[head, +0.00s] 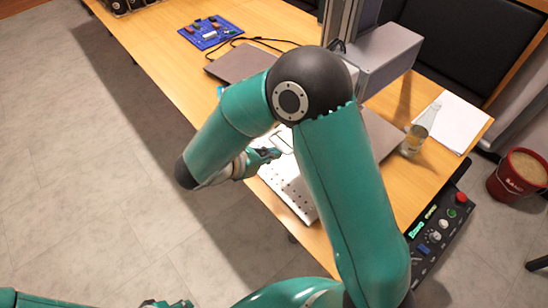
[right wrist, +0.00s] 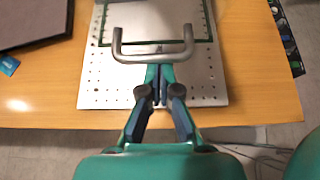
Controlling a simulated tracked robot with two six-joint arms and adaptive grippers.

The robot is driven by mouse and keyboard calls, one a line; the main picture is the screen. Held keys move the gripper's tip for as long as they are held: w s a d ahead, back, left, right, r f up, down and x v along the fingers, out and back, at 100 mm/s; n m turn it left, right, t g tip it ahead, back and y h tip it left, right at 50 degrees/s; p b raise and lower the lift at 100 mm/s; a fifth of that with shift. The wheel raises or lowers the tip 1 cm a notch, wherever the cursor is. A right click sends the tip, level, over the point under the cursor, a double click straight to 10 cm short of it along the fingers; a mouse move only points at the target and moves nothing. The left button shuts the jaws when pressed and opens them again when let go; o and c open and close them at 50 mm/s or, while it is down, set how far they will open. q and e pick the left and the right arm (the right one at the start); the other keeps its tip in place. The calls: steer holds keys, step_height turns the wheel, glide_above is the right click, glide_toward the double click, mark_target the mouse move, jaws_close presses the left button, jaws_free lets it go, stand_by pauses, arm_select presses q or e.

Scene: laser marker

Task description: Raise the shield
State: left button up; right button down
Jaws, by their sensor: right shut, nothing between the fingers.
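A grey U-shaped handle (right wrist: 153,57) shows in the right wrist view, above a perforated metal plate (right wrist: 110,98). A thin dark green outline lies around the plate's far part; I cannot tell the shield's panel from the plate. My right gripper (right wrist: 158,80) is shut and empty, its fingertips at the near side of the handle's bar. I cannot tell whether they touch it. In the head view my right gripper (head: 265,154) is beside the plate (head: 282,185), partly hidden by my right arm. My left gripper (head: 166,303) shows only partly at the bottom edge.
The grey laser marker head (head: 386,56) stands behind my right arm. A laptop (head: 243,64) and a blue board (head: 210,32) are on the wooden table. A glass (head: 414,139) and papers (head: 453,120) are at right. A control box (head: 440,232) is at the front right.

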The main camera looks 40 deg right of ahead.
step_height(320, 180, up, 2)
steer(key=shift+r, duration=0.1)
arm_select(q)
steer(key=shift+r, duration=0.6)
steer(key=shift+p, duration=0.3)
